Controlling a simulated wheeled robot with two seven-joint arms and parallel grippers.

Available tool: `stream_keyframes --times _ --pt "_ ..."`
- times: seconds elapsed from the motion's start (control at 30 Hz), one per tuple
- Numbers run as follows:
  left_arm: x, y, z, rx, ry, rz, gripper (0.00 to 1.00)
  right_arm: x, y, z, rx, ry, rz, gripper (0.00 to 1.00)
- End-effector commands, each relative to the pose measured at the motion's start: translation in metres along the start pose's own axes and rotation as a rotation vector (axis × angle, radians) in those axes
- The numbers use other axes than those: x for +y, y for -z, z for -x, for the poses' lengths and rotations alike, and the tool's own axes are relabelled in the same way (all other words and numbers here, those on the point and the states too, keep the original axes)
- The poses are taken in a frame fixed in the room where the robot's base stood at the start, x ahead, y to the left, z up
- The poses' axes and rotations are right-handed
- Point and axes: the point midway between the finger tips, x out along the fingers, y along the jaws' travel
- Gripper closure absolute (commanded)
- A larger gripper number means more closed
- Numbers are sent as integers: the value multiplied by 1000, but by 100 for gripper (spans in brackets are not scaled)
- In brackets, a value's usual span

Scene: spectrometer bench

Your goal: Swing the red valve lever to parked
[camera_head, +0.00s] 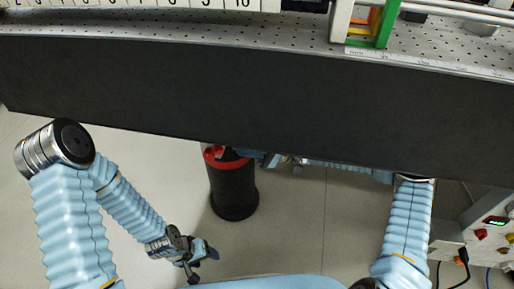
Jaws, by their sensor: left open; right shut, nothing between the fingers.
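I cannot make out the red valve lever in this view. My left gripper (203,256) is open and empty, low over the floor in front of the bench. My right gripper (250,154) is at the bench's lower front edge, beside the top of a black bin, and partly hidden. It is shut with nothing seen in it. Both grippers are below the bench top, apart from anything standing on it.
The bench's dark front panel (230,95) spans the view. The black bin (234,190) with a red band stands on the floor. A green frame (385,25) and a numbered strip (140,4) are on the perforated top. A control box (480,225) stands at right.

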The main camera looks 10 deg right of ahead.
Motion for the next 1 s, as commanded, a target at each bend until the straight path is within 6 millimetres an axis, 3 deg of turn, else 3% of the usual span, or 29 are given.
stream_keyframes --times 0.1,0.3,1.0 --pt "2 0 2 -1 -1 -1 38 0 -1 -20 -2 0 -2 100" --pt "3 -1 4 -2 -2 -2 38 0 0 -40 0 1 -1 100" --pt "6 -2 10 -5 -4 -4 38 1 -2 -48 34 1 15 100"
